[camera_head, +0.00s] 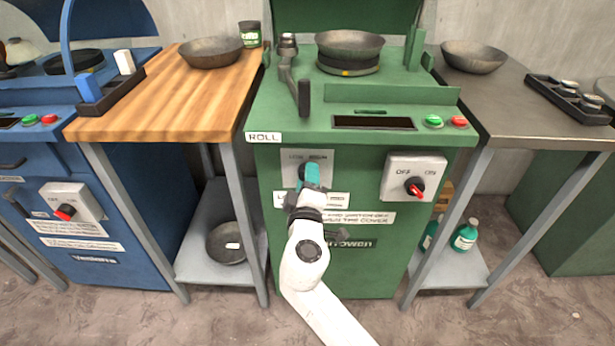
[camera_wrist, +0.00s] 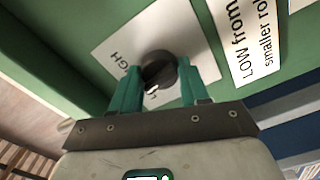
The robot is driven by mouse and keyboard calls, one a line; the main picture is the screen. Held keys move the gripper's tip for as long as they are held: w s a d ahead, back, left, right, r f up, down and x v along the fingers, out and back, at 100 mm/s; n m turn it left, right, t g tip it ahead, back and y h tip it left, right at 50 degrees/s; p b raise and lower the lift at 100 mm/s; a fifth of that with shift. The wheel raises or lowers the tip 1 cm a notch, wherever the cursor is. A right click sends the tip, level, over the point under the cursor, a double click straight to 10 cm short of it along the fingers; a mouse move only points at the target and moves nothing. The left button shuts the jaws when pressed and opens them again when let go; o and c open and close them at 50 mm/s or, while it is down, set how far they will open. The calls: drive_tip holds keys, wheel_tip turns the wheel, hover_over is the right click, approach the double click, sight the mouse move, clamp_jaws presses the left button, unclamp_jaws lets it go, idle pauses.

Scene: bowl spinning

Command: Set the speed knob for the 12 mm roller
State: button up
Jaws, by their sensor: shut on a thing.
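The black speed knob (camera_wrist: 158,68) sits on a pale plate (camera_wrist: 190,28) on the front of the green machine (camera_head: 345,285). In the wrist view a small white mark on the knob points toward the bottom of the picture. My gripper (camera_head: 312,176) has its two teal fingers around the knob, one on each side; they also show in the wrist view (camera_wrist: 163,80). In the head view my gripper hides most of the knob. The plate's lettering is partly hidden. A white label (camera_wrist: 243,40) beside it reads "LOW from" and "smaller ro", cut off.
Right of the knob, an OFF/ON switch box (camera_head: 414,178) has a red-tipped switch. Above are a dark display (camera_head: 374,123), a green button (camera_head: 433,121) and a red button (camera_head: 459,122). A wooden table (camera_head: 150,95) and a metal-topped table (camera_head: 525,125) flank the machine.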

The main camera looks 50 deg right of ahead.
drive_tip(key=shift+f+n+p, duration=0.1)
drive_tip(key=shift+n+p, duration=0.75)
drive_tip(key=shift+n, duration=1.35)
drive_tip(key=o, duration=1)
drive_tip(key=shift+o, duration=0.2)
drive_tip(key=v, duration=1)
drive_tip(key=shift+s+a+p, duration=0.3)
drive_tip(key=shift+p, duration=0.05)
drive_tip(key=shift+d, duration=0.1)
